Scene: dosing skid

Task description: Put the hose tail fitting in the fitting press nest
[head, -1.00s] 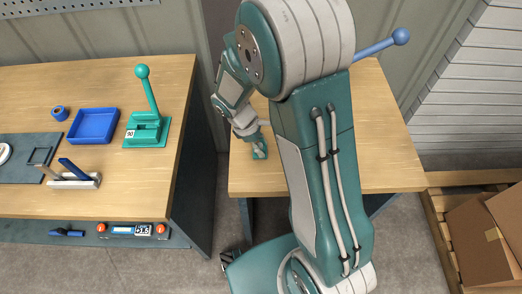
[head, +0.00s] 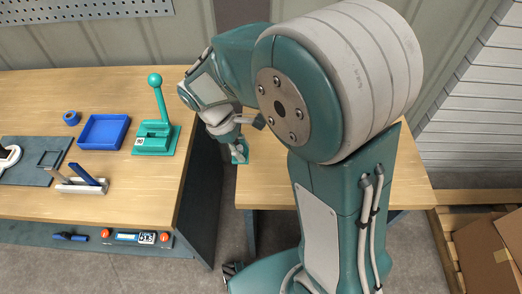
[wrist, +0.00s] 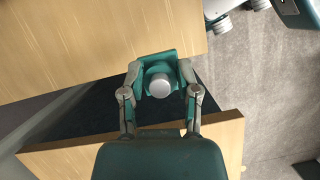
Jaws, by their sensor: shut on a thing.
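My gripper (head: 238,146) is shut on a small teal piece, the likely hose tail fitting (head: 239,156). In the wrist view the fingers (wrist: 160,80) close on both sides of this piece, and its round grey top (wrist: 160,85) faces the camera. The piece is held over the gap between the two benches. A teal press (head: 157,140) with an upright ball-topped lever and a small white label stands on the left bench, to the left of my gripper. It looks like the fitting press; I cannot make out its nest.
The left bench (head: 130,206) also holds a blue tray (head: 104,131), a blue ring (head: 71,118), a pale holder (head: 82,187) with a blue piece, and a dark mat (head: 30,177). The right bench (head: 405,190) is partly hidden by my arm. Cardboard boxes (head: 482,240) stand at right.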

